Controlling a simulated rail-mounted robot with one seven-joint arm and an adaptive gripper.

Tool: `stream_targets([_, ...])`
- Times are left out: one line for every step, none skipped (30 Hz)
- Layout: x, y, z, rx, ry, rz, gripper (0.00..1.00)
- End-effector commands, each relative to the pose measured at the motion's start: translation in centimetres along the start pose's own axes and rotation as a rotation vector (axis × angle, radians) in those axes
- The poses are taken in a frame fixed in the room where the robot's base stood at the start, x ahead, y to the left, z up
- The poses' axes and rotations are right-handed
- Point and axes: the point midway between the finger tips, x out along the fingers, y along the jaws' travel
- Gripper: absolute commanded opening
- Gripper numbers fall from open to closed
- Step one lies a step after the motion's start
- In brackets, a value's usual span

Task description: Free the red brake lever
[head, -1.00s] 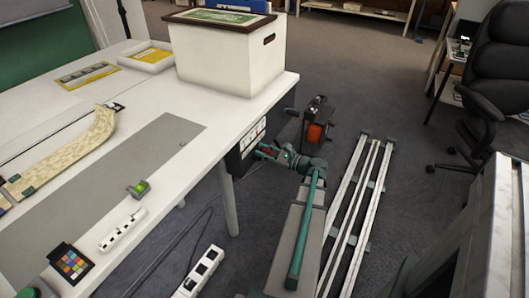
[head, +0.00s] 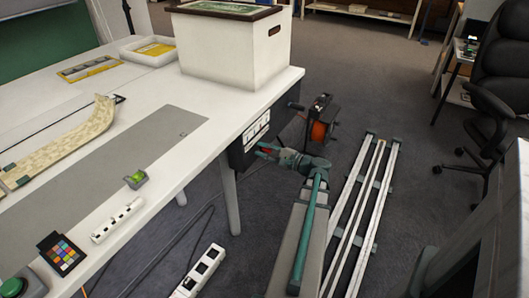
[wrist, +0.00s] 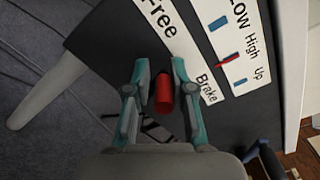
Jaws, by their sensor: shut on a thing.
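The red brake lever (wrist: 164,95) stands out from a dark control panel (wrist: 200,50) under the table edge, beside a white strip marked Free and Brake. In the wrist view it lies between the teal fingers of my gripper (wrist: 160,76), which is shut on it. The lever's base and exact setting along the strip are hard to tell. In the head view my gripper (head: 266,152) is at the panel's lower part, with a bit of red showing at the fingers.
A second white strip (wrist: 238,50) marked Low, High and Up carries small blue and red parts. A table leg (head: 229,200) stands beside the panel. An orange reel (head: 319,130) and white floor rails (head: 382,205) lie to the right. A white box (head: 235,50) sits above on the table.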

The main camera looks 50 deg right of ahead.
Motion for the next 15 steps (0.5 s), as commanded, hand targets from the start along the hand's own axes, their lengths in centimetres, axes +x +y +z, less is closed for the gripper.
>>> stream_targets([-0.1,0.23,-0.26,-0.029,0.006,-0.004,0.0])
stream_targets([-0.1,0.29,-0.22,-0.045,0.006,-0.004,0.0])
stream_targets([-0.09,0.36,-0.17,-0.066,0.006,-0.004,0.0])
stream_targets([-0.09,0.41,-0.14,-0.082,0.006,-0.004,0.0])
stream_targets([-0.09,0.45,-0.1,-0.096,0.006,-0.004,0.0])
stream_targets([-0.09,0.5,-0.05,-0.115,0.006,-0.004,0.0])
stream_targets([-0.09,0.54,-0.02,-0.127,0.007,-0.004,0.0])
stream_targets([-0.09,0.57,0.0,-0.141,0.007,-0.004,0.0])
stream_targets([-0.08,0.62,0.04,-0.156,0.007,-0.004,0.0])
stream_targets([-0.08,0.66,0.06,-0.167,0.007,-0.004,0.0])
stream_targets([-0.08,0.69,0.08,-0.178,0.007,-0.004,0.0])
stream_targets([-0.08,0.73,0.11,-0.19,0.007,-0.004,0.0])
stream_targets([-0.08,0.76,0.13,-0.199,0.007,-0.004,0.0])
stream_targets([-0.08,0.79,0.15,-0.207,0.007,-0.004,0.0])
stream_targets([-0.08,0.82,0.17,-0.218,0.007,-0.004,0.0])
